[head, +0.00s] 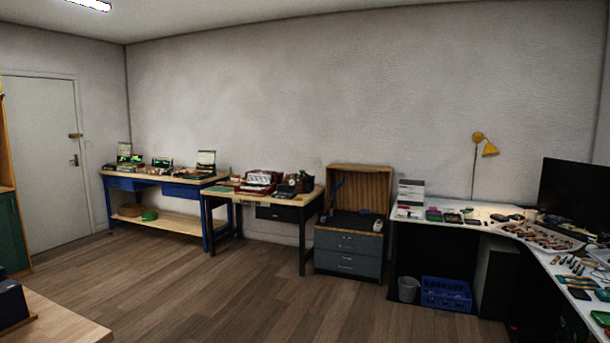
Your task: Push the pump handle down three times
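I cannot make out a pump or a pump handle in the head view. The small items on the benches are too small to tell apart. Neither of my grippers is in view.
Along the far wall stand a blue-legged workbench (160,219), a dark-legged table (225,196), and a grey drawer cabinet (347,253) with a wooden hood. A white desk (425,222) runs along the right. A blue crate (446,294) and bin (408,289) sit below it. The middle floor (230,295) is clear.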

